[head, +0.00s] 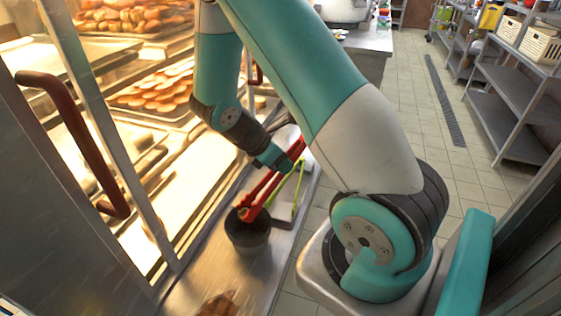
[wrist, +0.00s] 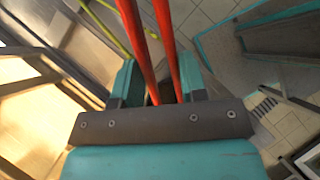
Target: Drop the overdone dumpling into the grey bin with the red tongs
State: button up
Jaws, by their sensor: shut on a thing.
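My gripper (head: 282,158) is shut on the red tongs (head: 262,193) near their upper end. The tongs slant down and left, and their tips are at the mouth of the dark grey bin (head: 248,238) on the metal counter. I cannot tell whether the tips are inside the rim or just above it. In the wrist view the two red arms of the tongs (wrist: 137,40) run up and away from between my gripper's fingers (wrist: 158,85). No dumpling can be made out at the tips or in the dark bin.
Green tongs (head: 298,187) stand just right of the red ones. A brown item (head: 218,303) lies on the counter (head: 190,285) at the front. A lit glass cabinet with trays of buns (head: 160,92) and a red-brown handle (head: 80,140) borders the left.

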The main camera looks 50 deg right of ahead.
jog(key=shift+f+b, duration=2.9)
jog(key=shift+f, duration=0.05)
jog(key=shift+r, duration=0.1)
jog(key=o, duration=0.8)
jog(key=shift+r, duration=0.1)
notch_tip(320, 180, up, 10)
jog(key=p, duration=1.1)
jog(key=shift+c, duration=0.4)
